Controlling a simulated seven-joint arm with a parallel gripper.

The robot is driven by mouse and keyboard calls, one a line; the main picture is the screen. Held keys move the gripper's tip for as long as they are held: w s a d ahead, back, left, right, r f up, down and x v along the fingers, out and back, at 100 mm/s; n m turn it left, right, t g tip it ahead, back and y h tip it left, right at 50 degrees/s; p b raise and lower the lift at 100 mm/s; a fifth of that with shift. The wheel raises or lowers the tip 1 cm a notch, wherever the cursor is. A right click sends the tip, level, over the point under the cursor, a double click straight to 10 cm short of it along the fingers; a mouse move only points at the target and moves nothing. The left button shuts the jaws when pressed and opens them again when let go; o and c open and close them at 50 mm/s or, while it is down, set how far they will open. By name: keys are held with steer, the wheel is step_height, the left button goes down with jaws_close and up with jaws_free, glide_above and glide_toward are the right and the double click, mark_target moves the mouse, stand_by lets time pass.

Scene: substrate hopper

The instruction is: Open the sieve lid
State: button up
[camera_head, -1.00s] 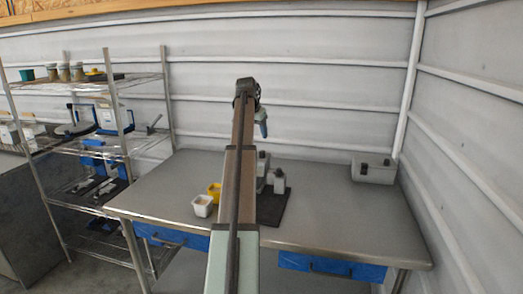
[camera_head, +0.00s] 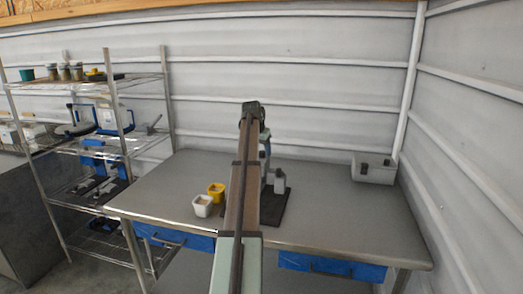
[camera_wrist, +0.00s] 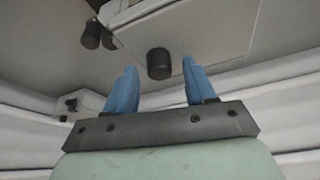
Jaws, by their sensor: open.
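A pale grey device (camera_head: 279,182) stands on a black mat (camera_head: 281,210) on the table, partly hidden behind my arm in the head view. In the wrist view its light grey panel (camera_wrist: 195,28) fills the top, with a short black round knob (camera_wrist: 159,63) standing out from it. I take this panel to be the sieve lid; it looks shut. My gripper (camera_wrist: 159,69) is open, with its two blue fingers apart on either side of the knob. The knob appears between the fingertips, and I see no contact. In the head view the fingers are mostly hidden by my arm.
A white cup (camera_head: 202,206) and a yellow cup (camera_head: 216,190) stand left of my arm. A grey box (camera_head: 374,169) sits at the back right. The metal table (camera_head: 335,215) is clear right of the mat. A wire shelf (camera_head: 140,78) stands left.

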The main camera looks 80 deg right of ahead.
steer(key=shift+c, duration=0.4)
jaws_close()
steer(key=w, duration=0.9)
steer(key=shift+w+d, duration=0.1)
steer(key=shift+d, duration=0.05)
steer(key=shift+o, duration=0.4)
jaws_free()
